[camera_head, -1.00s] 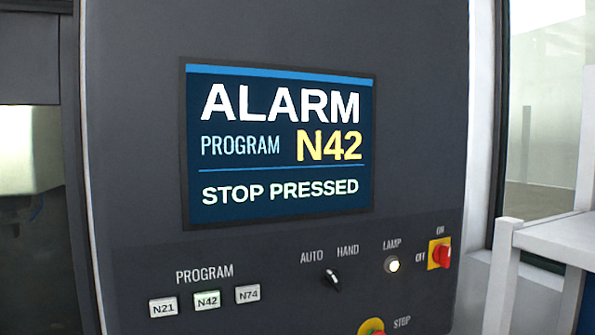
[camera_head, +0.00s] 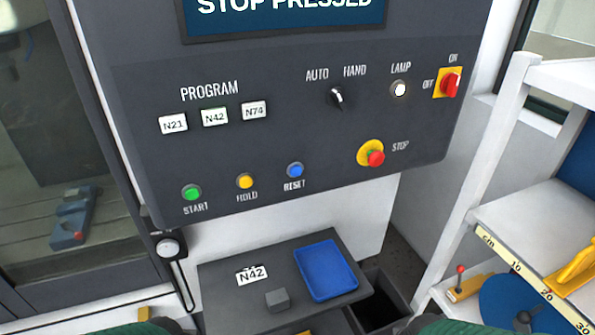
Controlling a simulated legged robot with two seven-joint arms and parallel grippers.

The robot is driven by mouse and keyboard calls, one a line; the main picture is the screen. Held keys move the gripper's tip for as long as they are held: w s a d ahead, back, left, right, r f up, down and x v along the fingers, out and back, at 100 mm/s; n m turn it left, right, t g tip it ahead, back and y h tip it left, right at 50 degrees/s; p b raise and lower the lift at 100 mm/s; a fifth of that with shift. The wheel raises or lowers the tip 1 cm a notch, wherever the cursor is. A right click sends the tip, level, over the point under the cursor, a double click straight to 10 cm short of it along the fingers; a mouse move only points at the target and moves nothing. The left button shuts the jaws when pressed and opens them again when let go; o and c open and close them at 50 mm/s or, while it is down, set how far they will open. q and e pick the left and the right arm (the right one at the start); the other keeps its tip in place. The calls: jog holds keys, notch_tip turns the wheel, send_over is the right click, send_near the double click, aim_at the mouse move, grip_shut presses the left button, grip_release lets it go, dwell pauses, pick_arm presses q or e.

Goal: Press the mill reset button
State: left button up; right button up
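The blue RESET button (camera_head: 295,170) sits in the lower row of the dark control panel (camera_head: 270,120), to the right of the yellow HOLD button (camera_head: 245,181) and the green START button (camera_head: 191,192). The red STOP button (camera_head: 376,158) on its yellow base is to the right of RESET and slightly higher. The screen (camera_head: 290,20) is cut off at the top; its visible line reads STOP PRESSED. Neither of my grippers is in view.
Below the panel is a dark shelf (camera_head: 215,285) with an N42 label, a grey block (camera_head: 278,300) and a blue tray (camera_head: 326,270). A white rack (camera_head: 500,140) stands at the right. A glazed machine door (camera_head: 60,150) is at the left. Space directly before the buttons looks clear.

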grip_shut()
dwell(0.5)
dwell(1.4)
